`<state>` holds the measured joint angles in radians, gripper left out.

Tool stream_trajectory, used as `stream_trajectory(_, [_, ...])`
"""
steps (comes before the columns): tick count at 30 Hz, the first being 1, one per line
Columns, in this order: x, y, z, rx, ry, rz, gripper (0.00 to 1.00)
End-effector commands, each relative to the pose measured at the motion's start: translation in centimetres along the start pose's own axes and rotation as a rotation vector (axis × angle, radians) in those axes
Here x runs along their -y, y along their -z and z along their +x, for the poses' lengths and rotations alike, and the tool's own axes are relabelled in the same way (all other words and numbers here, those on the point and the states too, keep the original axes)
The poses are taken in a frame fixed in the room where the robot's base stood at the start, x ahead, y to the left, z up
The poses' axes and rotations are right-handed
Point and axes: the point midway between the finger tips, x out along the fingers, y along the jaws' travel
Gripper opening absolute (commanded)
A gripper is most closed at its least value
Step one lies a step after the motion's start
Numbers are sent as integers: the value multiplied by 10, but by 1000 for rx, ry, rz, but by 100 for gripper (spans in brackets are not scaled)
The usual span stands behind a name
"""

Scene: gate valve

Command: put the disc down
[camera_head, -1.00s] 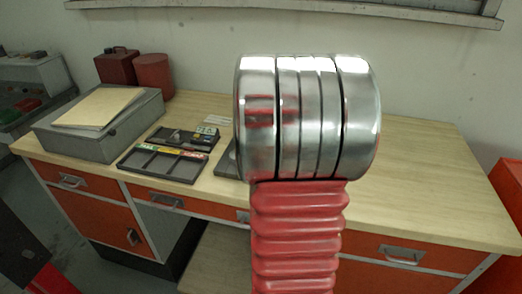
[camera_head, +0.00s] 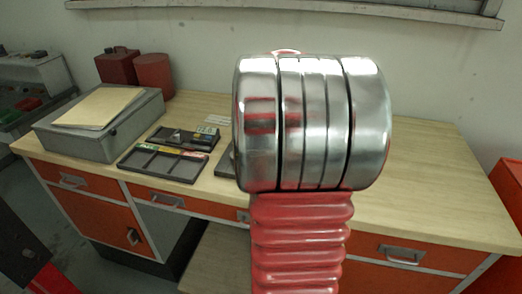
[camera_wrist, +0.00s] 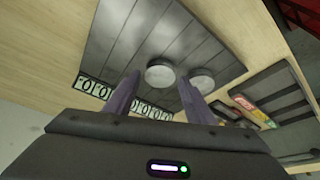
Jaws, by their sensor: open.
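My gripper (camera_wrist: 159,80) shows in the wrist view with its two fingers apart. A pale grey round disc (camera_wrist: 160,72) lies in the gap between the fingertips in the picture, with a clear gap to each finger. A second, similar disc (camera_wrist: 202,75) lies just right of it, partly behind the right finger. Both appear to rest on a grey grooved board (camera_wrist: 110,40) with a row of white marks (camera_wrist: 92,88) along one edge. How far the fingertips are above the board I cannot tell. In the head view my arm hides the gripper and discs.
The wooden bench (camera_head: 430,170) is clear on the right. Left of my arm are a compartment tray (camera_head: 160,160), also in the wrist view (camera_wrist: 265,95), a grey box (camera_head: 100,130) and two red containers (camera_head: 154,75). The wall stands behind.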

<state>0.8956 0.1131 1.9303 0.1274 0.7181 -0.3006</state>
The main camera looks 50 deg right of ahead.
Motion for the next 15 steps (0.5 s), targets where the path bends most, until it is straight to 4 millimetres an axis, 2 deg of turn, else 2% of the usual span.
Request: stream_trajectory(15, [0,0,-87,-3,-1,1,49])
